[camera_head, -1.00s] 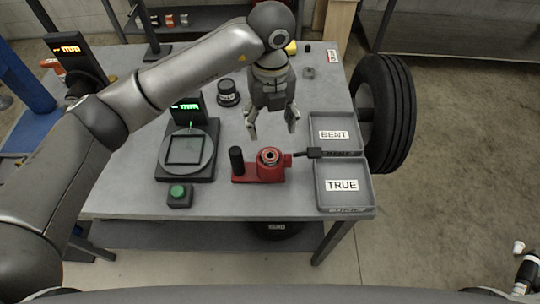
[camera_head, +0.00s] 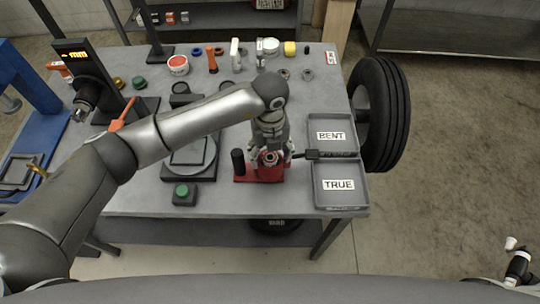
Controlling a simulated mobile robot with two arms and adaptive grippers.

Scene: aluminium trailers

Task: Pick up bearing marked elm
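A metal ring bearing (camera_head: 270,157) sits on the red fixture (camera_head: 245,172) near the table's front. No elm marking can be read on it. Two more small ring-shaped parts, one (camera_head: 285,74) and another (camera_head: 308,74), lie at the back of the table, too small to read. My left gripper (camera_head: 270,156) points down at the red fixture, with its fingers apart on either side of the bearing. Contact with it cannot be made out. A black and white part that may be my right gripper (camera_head: 517,268) shows at the lower right corner; its fingers cannot be made out.
Trays labelled BENT (camera_head: 331,135) and TRUE (camera_head: 338,185) stand on the right of the table. A scale (camera_head: 189,155) and a green button (camera_head: 183,193) are left of the fixture. Several small items line the back edge. A black tyre (camera_head: 384,115) stands beside the table.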

